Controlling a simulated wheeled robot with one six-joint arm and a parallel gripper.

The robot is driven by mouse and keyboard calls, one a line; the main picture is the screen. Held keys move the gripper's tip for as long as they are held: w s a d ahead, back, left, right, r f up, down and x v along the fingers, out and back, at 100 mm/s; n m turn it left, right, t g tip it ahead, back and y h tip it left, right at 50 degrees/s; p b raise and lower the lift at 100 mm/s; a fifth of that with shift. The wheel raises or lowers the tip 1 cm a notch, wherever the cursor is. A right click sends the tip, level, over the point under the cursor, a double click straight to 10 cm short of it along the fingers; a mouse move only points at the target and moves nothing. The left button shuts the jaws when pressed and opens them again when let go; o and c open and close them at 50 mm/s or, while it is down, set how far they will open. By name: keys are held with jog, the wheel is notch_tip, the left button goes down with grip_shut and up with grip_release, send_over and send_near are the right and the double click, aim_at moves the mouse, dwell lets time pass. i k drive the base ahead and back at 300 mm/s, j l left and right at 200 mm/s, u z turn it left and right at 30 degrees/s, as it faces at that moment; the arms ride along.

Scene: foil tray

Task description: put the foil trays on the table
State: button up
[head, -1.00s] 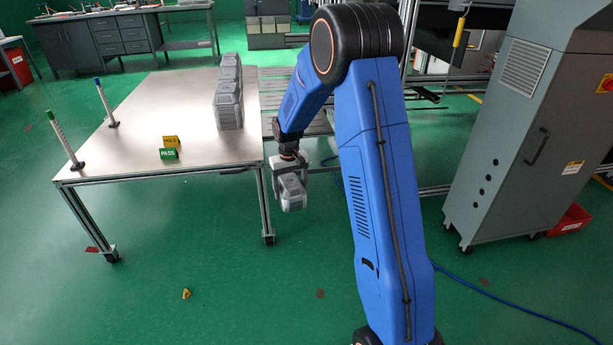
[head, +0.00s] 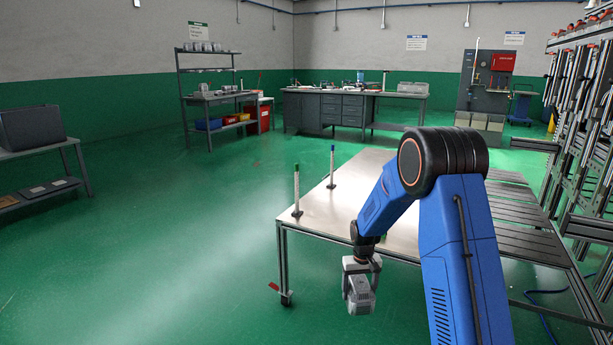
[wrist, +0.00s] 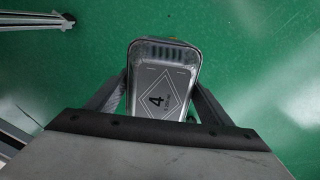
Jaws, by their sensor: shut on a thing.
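My gripper (head: 360,268) is shut on a grey foil tray (head: 361,297), which hangs below it. In the wrist view the tray (wrist: 160,75) sits between the two fingers and shows a diamond label with a 4. The metal table (head: 322,208) stands behind my gripper. My gripper and tray appear in front of its near edge, and the wrist view shows green floor around the tray. My blue arm hides the table's middle and right part, so no other trays show now.
Two upright posts, one green-topped (head: 296,190) and one blue-topped (head: 332,167), stand along the table's left edge. A dark slatted surface (head: 520,215) adjoins the table on the right. The floor to the left is clear, up to a shelf (head: 40,155).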

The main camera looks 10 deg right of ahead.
aim_at(344, 211)
jog(key=i+j+u, duration=0.35)
jog(key=i, duration=0.3)
jog(key=i+u, duration=0.35)
jog(key=i, duration=0.3)
